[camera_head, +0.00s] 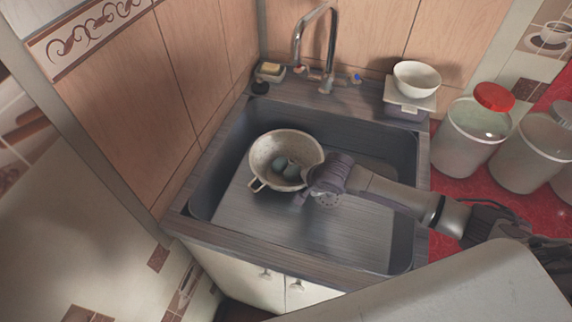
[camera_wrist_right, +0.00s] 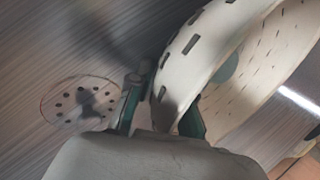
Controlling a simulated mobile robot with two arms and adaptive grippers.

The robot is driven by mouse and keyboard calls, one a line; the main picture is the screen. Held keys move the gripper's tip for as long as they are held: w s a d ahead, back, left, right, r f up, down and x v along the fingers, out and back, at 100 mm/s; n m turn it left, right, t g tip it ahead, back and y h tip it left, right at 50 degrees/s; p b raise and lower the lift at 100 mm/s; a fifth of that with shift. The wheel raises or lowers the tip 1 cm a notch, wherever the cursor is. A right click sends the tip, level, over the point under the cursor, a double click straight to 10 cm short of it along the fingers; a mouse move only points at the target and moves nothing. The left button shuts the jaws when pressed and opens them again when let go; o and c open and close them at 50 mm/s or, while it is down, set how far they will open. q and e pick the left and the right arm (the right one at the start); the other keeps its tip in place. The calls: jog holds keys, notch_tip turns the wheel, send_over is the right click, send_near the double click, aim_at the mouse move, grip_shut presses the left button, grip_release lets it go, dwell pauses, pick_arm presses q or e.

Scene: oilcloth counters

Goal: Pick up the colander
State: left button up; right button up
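The colander (camera_head: 256,157) is a cream, worn bowl with slotted holes and a small handle at its lower left. It is in the sink, with a few bluish-grey round things (camera_head: 285,168) inside it. My right gripper (camera_head: 309,182) is at its right rim. In the right wrist view, the colander's wall (camera_wrist_right: 176,88) passes between my two fingers (camera_wrist_right: 162,112), one outside and one inside. The outer finger is at or very near the wall; whether both fingers press on it is unclear. My left gripper is not in view.
The grey sink (camera_head: 300,232) has raised walls around the colander and a round drain (camera_wrist_right: 80,103) beside my fingers. Glass jars (camera_head: 470,135) are on the red counter at right.

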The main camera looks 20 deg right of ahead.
jog(key=shift+c, duration=0.2)
grip_shut()
jog(key=shift+r, duration=0.1)
